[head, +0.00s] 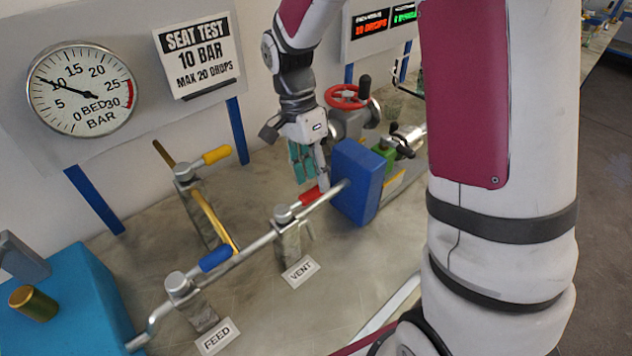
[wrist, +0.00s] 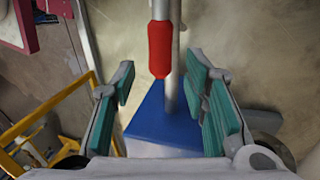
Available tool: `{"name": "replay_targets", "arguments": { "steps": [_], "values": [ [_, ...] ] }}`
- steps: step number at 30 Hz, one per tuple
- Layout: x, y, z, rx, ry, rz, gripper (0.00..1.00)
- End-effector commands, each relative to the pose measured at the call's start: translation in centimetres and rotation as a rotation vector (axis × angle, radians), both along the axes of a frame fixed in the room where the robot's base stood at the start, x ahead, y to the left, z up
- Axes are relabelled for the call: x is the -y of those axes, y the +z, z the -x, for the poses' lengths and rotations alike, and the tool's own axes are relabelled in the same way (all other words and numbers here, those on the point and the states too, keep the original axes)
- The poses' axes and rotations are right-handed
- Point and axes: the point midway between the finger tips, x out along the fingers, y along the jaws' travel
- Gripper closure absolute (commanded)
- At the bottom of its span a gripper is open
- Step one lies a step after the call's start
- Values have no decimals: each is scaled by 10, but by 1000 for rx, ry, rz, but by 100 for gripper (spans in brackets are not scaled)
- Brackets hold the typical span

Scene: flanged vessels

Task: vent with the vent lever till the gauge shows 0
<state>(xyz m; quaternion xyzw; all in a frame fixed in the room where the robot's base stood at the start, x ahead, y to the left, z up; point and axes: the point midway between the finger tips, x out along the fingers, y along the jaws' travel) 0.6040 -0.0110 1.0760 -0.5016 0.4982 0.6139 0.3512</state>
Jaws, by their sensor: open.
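The vent lever has a red handle (head: 311,195) that lies along the silver pipe, above the VENT label (head: 300,271). The red handle (wrist: 160,48) also shows at the top of the wrist view, beside the pipe. My gripper (head: 308,172) is open with teal pads, close to the handle's end near the blue block. In the wrist view my gripper (wrist: 164,88) has its fingers on either side of the handle's end and the pipe, apart from them. The round BED BAR gauge (head: 82,92) has its needle near 10.
A blue block (head: 357,184) stands on the pipe just right of my gripper. The FEED lever with a blue handle (head: 215,259) is at lower left. A yellow-handled lever (head: 216,155) stands behind. A red handwheel (head: 345,97) is behind the blue block.

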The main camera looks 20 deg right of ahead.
Motion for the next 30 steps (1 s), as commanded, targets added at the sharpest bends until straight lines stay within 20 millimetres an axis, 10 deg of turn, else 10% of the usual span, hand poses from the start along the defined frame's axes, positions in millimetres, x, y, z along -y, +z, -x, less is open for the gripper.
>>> {"name": "replay_targets", "arguments": {
  "steps": [17,22,30],
  "values": [
    [2,-25,6,1,0,1,59],
    [2,-25,6,1,0,1,98],
    [2,-25,7,1,-3,0,100]
  ]
}}
